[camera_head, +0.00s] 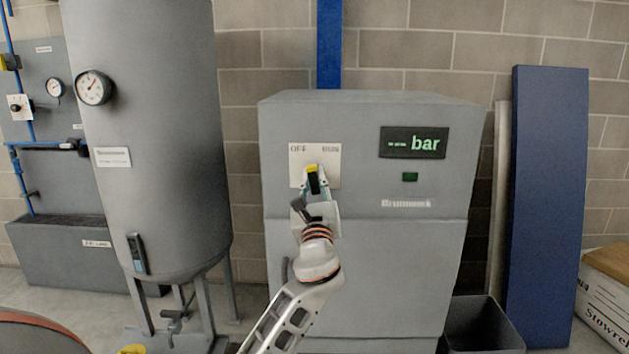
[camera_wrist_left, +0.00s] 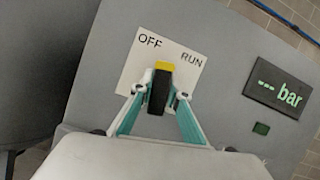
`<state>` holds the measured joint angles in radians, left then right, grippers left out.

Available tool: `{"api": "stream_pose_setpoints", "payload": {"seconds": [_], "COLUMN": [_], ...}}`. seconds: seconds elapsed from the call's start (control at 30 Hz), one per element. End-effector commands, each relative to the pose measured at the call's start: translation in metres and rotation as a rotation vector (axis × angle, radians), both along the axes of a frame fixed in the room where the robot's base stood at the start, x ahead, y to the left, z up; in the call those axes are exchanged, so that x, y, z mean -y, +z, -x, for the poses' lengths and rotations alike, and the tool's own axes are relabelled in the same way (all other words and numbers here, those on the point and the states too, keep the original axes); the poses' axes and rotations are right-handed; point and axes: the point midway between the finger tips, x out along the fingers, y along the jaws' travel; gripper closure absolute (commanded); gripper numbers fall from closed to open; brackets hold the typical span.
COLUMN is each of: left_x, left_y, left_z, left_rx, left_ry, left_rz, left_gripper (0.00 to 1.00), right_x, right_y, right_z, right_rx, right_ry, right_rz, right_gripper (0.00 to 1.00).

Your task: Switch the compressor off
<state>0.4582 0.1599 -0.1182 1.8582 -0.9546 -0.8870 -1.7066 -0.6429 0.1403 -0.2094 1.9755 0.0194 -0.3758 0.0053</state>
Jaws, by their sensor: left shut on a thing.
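The compressor (camera_head: 370,260) is a grey cabinet standing against the block wall. On its front is a white switch plate (camera_head: 297,166) marked OFF at left and RUN at right. The rotary switch (camera_head: 313,180) is black with a yellow tip. In the left wrist view the yellow tip (camera_wrist_left: 164,66) points up, below and between the two words and nearer OFF. My left gripper (camera_head: 314,187) is shut on the switch handle, with a finger on each side, as the left wrist view (camera_wrist_left: 160,98) also shows. A dark display (camera_head: 413,142) reads "--- bar" in green. My right gripper is not in view.
A green indicator (camera_head: 410,177) sits under the display. A grey tank (camera_head: 150,190) with a gauge stands at left. A dark bin (camera_head: 480,325), a blue panel (camera_head: 545,200) and a carton (camera_head: 606,295) are at right.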

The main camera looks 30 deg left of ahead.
Motion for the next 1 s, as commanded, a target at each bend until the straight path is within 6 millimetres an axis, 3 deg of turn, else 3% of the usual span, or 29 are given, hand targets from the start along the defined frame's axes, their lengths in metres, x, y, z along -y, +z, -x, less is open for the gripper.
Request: {"api": "stream_pose_setpoints", "payload": {"seconds": [0.5,1.0], "left_x": [-0.0003,-0.0014], "left_y": [-0.0015,-0.0015], "left_z": [0.0004,0.0009], "left_rx": [0.209,0.271], "left_ry": [0.000,0.001], "left_rz": [0.345,0.445], "left_gripper": [1.00,1.00], "right_x": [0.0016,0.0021], "right_y": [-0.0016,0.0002], "right_z": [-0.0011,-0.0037], "right_rx": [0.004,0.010], "right_ry": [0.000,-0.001], "right_rz": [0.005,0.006], "right_gripper": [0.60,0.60]}}
